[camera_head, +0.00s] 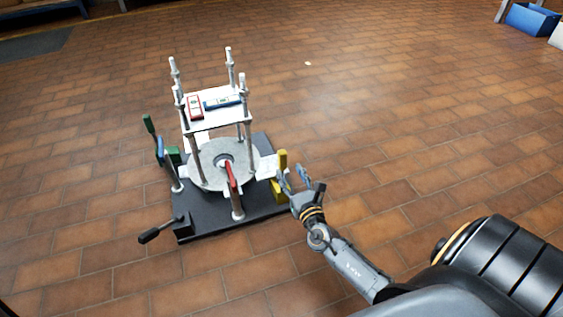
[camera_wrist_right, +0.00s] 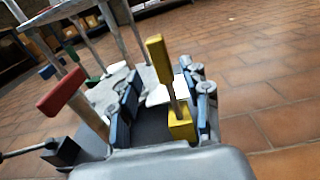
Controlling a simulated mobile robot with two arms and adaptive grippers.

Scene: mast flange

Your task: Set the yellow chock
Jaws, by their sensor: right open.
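The yellow chock (camera_head: 279,188) stands at the right edge of the dark base plate (camera_head: 204,228), with an upright yellow handle (camera_head: 282,159). In the right wrist view it shows as a yellow block (camera_wrist_right: 181,125) with a rod and a tall yellow grip (camera_wrist_right: 159,58). My right gripper (camera_head: 293,177) is just right of the chock, fingers pointing toward it. In the right wrist view the open fingers (camera_wrist_right: 164,106) appear on either side of the chock. I cannot tell whether they touch it. My left gripper is out of view.
A round grey flange (camera_head: 240,178) sits on the plate under a white shelf on posts (camera_head: 214,118). Brick floor is clear to the right.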

